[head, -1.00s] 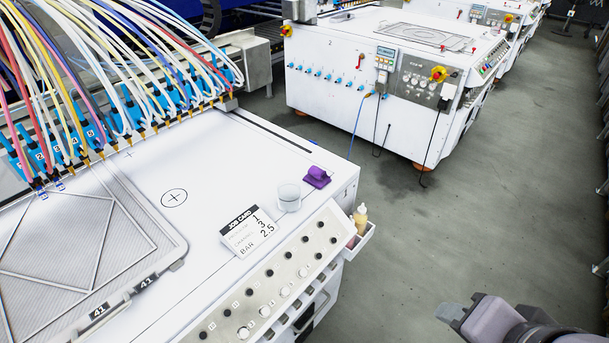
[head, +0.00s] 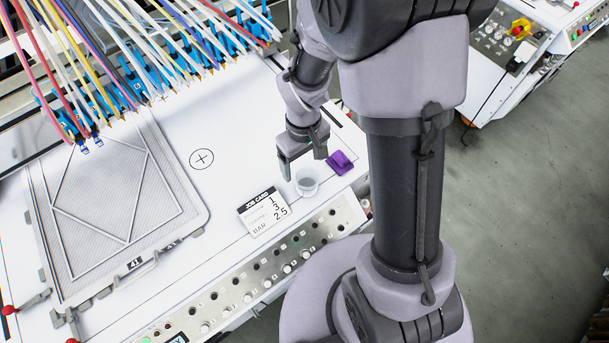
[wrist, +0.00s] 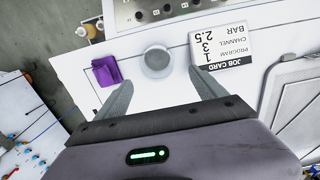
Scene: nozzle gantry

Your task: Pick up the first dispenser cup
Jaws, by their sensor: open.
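My gripper (head: 303,163) is open and empty, pointing down above the machine top near the cup. Its two fingers show apart in the wrist view (wrist: 160,80). Several blue dispenser units (head: 120,90) with coloured tubes line the gantry; I cannot read all their numbers.
A framed screen (head: 120,200) marked 41 lies left of the cup. A knob panel (head: 265,275) runs along the machine's front edge. The purple item is close to the cup on one side, the job card on the other. Another white machine (head: 510,60) stands at the upper right.

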